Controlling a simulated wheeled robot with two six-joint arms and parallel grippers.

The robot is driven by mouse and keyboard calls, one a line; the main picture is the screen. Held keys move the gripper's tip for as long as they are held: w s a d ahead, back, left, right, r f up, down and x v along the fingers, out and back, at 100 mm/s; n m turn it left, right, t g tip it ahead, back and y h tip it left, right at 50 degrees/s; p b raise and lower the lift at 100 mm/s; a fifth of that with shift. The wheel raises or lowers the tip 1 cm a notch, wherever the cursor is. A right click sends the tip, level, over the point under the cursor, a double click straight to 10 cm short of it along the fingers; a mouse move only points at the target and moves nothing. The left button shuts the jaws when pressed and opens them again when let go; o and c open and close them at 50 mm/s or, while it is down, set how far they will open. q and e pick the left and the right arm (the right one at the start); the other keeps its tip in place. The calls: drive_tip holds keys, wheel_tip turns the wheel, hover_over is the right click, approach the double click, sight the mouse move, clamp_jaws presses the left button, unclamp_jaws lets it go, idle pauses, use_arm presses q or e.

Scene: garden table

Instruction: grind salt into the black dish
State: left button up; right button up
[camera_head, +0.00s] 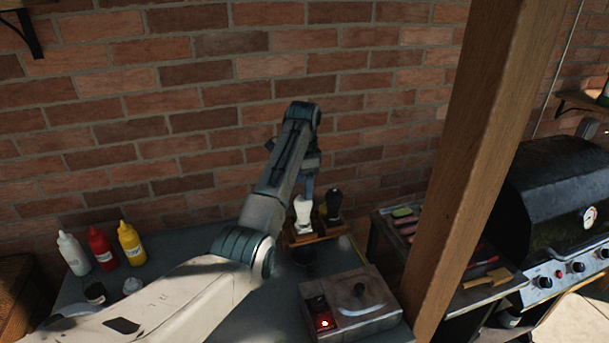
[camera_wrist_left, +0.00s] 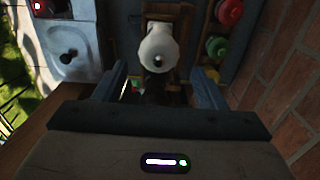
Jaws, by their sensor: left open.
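A white grinder (camera_head: 303,213) and a black grinder (camera_head: 333,204) stand side by side in a wooden holder (camera_head: 318,236) near the brick wall. I take the white one as the salt. A dark round shape on the table in front of the holder looks like the black dish (camera_head: 305,256); its rim is hard to make out. My left gripper (camera_head: 309,187) is open above the holder, pointing down. In the left wrist view the white grinder (camera_wrist_left: 157,46) shows just beyond my spread fingers (camera_wrist_left: 160,88), not gripped. My right gripper is out of view.
White, red and yellow bottles (camera_head: 102,250) stand at the left. A wooden post (camera_head: 480,150) rises at right, before a grill (camera_head: 560,200). Red and green items (camera_wrist_left: 217,47) line the wall side.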

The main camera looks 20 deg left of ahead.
sight(303, 197)
use_arm(q)
wheel_tip(303, 197, down, 2)
drive_tip(key=shift+f, duration=0.1)
drive_tip(key=shift+s+f, duration=0.25)
drive_tip(key=shift+f, duration=0.6)
drive_tip(key=shift+w+f, duration=0.15)
drive_tip(key=shift+f, duration=0.55)
drive_tip(key=c, duration=0.9)
drive_tip(key=n, duration=0.7)
drive_tip(key=shift+c, duration=0.2)
